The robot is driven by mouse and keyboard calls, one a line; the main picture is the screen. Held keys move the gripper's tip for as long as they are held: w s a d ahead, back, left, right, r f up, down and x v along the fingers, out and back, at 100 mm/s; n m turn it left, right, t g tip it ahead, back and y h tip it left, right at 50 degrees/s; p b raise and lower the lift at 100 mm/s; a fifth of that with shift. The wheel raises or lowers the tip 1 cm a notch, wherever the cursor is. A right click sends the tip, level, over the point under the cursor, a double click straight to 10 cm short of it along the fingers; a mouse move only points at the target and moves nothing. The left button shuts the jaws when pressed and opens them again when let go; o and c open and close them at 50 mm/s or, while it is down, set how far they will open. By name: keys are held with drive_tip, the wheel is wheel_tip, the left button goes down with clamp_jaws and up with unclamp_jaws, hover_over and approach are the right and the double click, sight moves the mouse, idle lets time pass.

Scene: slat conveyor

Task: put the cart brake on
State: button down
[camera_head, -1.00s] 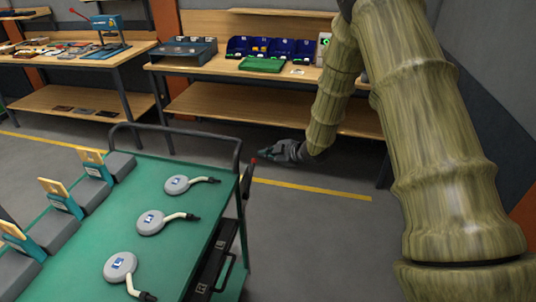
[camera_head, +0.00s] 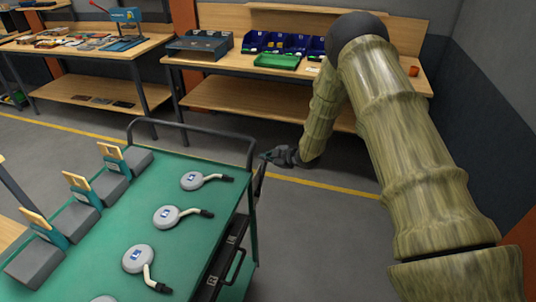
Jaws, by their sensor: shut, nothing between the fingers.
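The cart (camera_head: 190,240) has a green top and a dark tubular handle (camera_head: 190,124) at its far end. A dark upright lever (camera_head: 259,181), which looks like the brake lever, stands at the cart's right side near the handle. My gripper (camera_head: 267,156) is shut and empty, with its fingertips at the lever's upper end. I cannot tell whether they touch it. The lever's red tip is not visible now; the gripper seems to cover it.
Several round grey devices (camera_head: 166,217) with short hoses lie on the cart, with grey blocks (camera_head: 110,187) along its left side. A workbench (camera_head: 220,64) with blue bins (camera_head: 277,43) stands behind. Grey floor (camera_head: 320,225) is clear right of the cart.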

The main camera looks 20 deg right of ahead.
drive_tip(key=shift+w+d+f, duration=0.1)
drive_tip(key=shift+w+f, duration=0.1)
drive_tip(key=shift+f, duration=0.2)
drive_tip(key=shift+w+f, duration=0.15)
drive_tip(key=shift+w+d+f+b, duration=0.15)
drive_tip(key=shift+d+f+b, duration=0.05)
drive_tip(key=shift+d+b, duration=0.1)
idle(0.3)
